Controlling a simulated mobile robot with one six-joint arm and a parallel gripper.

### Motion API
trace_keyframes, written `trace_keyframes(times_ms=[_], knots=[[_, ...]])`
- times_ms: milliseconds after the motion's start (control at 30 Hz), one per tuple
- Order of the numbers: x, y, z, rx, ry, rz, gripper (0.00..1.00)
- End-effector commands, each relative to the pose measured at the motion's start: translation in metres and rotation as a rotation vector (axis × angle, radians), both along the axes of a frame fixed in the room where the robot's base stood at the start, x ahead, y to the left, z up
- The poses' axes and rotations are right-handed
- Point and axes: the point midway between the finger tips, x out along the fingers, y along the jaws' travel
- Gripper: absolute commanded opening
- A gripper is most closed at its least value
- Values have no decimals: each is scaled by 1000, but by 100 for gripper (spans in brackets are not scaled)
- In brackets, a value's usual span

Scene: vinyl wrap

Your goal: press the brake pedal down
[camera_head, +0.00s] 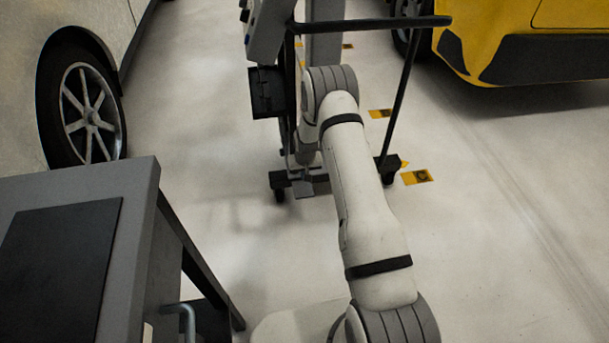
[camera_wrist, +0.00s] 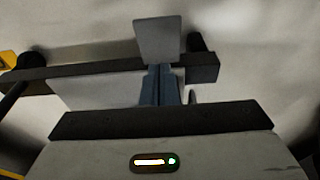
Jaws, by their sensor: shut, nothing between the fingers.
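A flat grey plate, which looks like the brake pedal (camera_wrist: 158,38), sticks out from a dark crossbar low on a wheeled cart in the wrist view. My gripper (camera_wrist: 160,72) has its bluish fingers together, with nothing between them. The fingertips point at the crossbar and overlap the near end of the plate in the picture. I cannot tell whether they touch it. In the head view the pedal (camera_head: 315,186) seems to show small and grey near the floor between the cart's casters. My fingers are not clear there, as my arm covers part of the cart.
The cart's black frame and handle (camera_head: 370,23) stand around my arm. A caster (camera_head: 279,189) is at its left foot. A grey workbench (camera_head: 135,185) fills the lower left. A silver car (camera_head: 60,90) and a yellow car (camera_head: 510,45) stand either side.

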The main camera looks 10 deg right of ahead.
Motion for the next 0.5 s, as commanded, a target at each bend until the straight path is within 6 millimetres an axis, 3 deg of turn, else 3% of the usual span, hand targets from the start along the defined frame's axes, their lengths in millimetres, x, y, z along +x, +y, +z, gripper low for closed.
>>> trace_keyframes(times_ms=[33,200,500], knots=[[2,0,-17,0,1,0,0],[9,0,-54,0,1,0,0],[3,1,-93,0,0,1,0]])
